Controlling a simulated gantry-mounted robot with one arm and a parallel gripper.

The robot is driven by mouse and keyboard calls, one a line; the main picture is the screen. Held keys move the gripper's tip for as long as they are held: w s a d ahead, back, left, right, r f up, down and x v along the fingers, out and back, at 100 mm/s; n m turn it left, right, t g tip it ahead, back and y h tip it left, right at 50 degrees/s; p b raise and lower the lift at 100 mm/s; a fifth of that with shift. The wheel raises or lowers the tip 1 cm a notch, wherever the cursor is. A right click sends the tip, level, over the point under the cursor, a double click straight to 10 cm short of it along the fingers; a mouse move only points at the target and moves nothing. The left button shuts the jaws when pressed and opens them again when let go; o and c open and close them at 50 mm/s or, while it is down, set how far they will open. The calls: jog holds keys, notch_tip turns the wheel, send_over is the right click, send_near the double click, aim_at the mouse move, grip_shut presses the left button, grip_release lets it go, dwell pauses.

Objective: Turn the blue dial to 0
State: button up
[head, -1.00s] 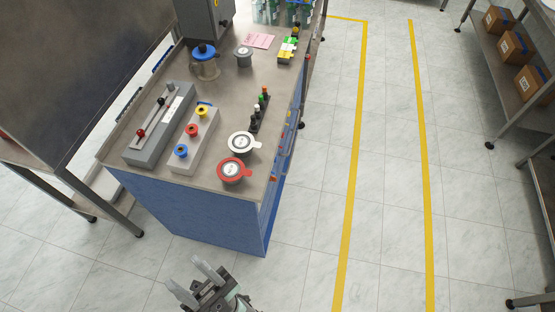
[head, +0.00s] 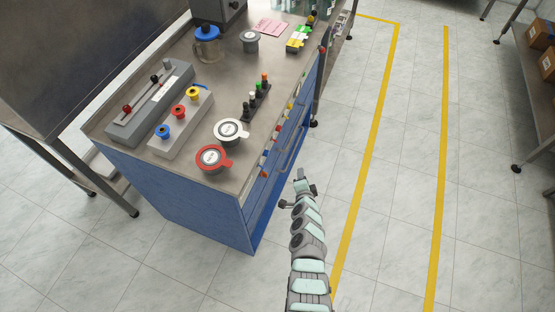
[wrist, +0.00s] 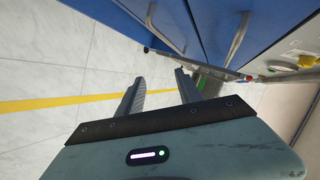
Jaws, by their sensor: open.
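The blue dial (head: 163,131) sits at the near end of a grey box (head: 181,126) on the bench top, in a row with a red dial (head: 179,111) and a yellow dial (head: 194,94). Its marks are too small to read. My gripper (head: 300,178) is off the bench's right side, beside its drawer front and well to the right of the blue dial. In the wrist view my gripper (wrist: 160,88) is open and empty, its fingers apart. The blue dial is out of the wrist view.
Red (head: 212,158) and white (head: 231,130) round lidded items stand right of the dial box. A slider box (head: 150,105) stands to its left. Drawer handles (head: 291,143) stick out near my gripper. The floor to the right is clear.

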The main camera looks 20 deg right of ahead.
notch_tip(320, 180, down, 5)
jog(key=m+g+y+b, duration=0.1)
jog(key=m+y+b, duration=0.15)
jog(key=y, duration=0.25)
jog(key=m+t+y+b, duration=0.35)
jog(key=m+y, duration=0.25)
jog(key=y, duration=0.7)
send_near(266, 153)
jog(key=x, duration=0.7)
jog(key=shift+w+f, duration=0.35)
jog(key=shift+f, duration=0.15)
jog(key=shift+n, duration=0.25)
grip_shut()
